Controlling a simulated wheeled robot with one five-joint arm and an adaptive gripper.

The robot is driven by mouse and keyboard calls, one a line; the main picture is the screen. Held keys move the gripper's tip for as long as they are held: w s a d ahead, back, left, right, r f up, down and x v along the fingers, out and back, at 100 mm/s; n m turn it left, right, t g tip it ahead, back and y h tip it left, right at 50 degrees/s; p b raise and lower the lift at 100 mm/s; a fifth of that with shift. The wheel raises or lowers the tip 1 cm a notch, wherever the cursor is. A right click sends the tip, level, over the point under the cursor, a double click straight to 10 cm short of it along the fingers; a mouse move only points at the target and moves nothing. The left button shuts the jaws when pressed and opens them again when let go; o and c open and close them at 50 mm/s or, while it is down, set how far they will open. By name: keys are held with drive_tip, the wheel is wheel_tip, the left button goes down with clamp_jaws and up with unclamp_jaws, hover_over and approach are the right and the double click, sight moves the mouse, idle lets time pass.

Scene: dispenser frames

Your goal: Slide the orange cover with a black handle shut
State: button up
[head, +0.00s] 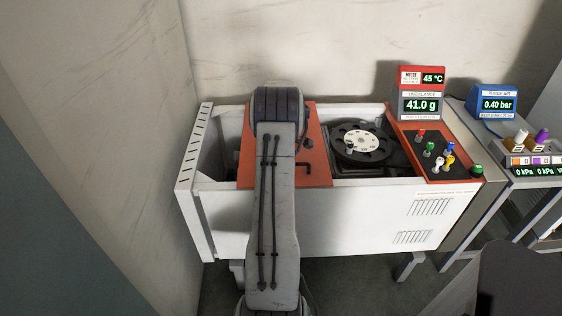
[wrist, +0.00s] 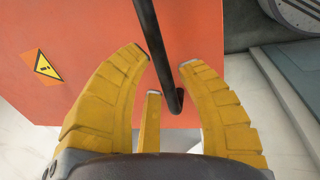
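The orange cover (head: 317,158) lies across the middle of the white machine's top, partly hidden behind my arm in the head view. It fills much of the wrist view (wrist: 85,45), with a yellow warning triangle on it. Its black handle (head: 305,165) is a bar; in the wrist view the handle (wrist: 152,35) runs down between my yellow fingers and ends in a bend. My gripper (wrist: 165,68) is open, with its fingers on both sides of the handle and gaps visible. In the head view my arm hides the gripper.
Right of the cover, the machine's opening shows a dark rotor disc (head: 360,142). An orange panel with coloured knobs (head: 435,150) and a red display reading 41.0 g (head: 422,105) stand further right. A blue display (head: 493,102) is beyond. The left end of the machine (head: 193,180) is near the wall.

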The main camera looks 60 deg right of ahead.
clamp_jaws()
drive_tip(key=shift+s+f, duration=0.1)
idle(0.5)
